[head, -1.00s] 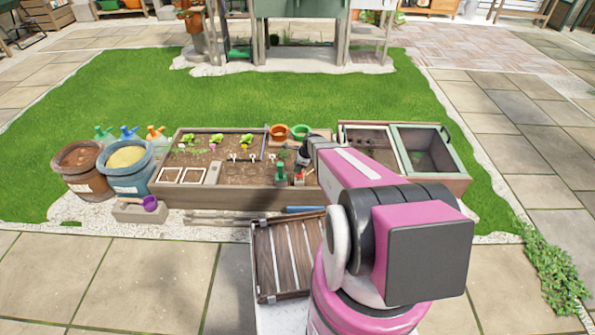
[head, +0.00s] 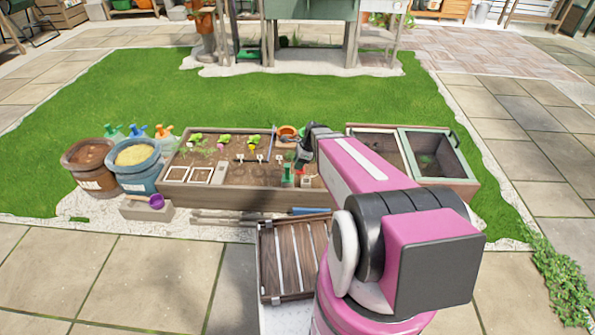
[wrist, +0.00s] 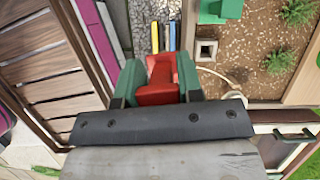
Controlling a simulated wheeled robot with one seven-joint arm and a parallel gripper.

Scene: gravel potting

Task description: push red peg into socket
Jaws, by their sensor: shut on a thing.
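My gripper (wrist: 159,88) has green fingers shut on the red peg (wrist: 160,72) in the wrist view. The peg is a bright red block between the two fingers, and its lower end is hard to make out. A small pale square socket with a dark hole (wrist: 206,49) sits on the brown soil ahead and to the right of the peg, apart from it. In the head view, the socket (head: 306,181) shows as a small pale block near the planter's front edge. My gripper (head: 303,158) is above the soil behind it, partly hidden by my arm.
A green block (wrist: 220,10) stands close to the socket. Blue and yellow strips (wrist: 172,36) lie left of it. Several green plants (wrist: 279,62) grow in the soil to the right. A slatted wooden crate (head: 284,262) is in front of the planter (head: 225,197).

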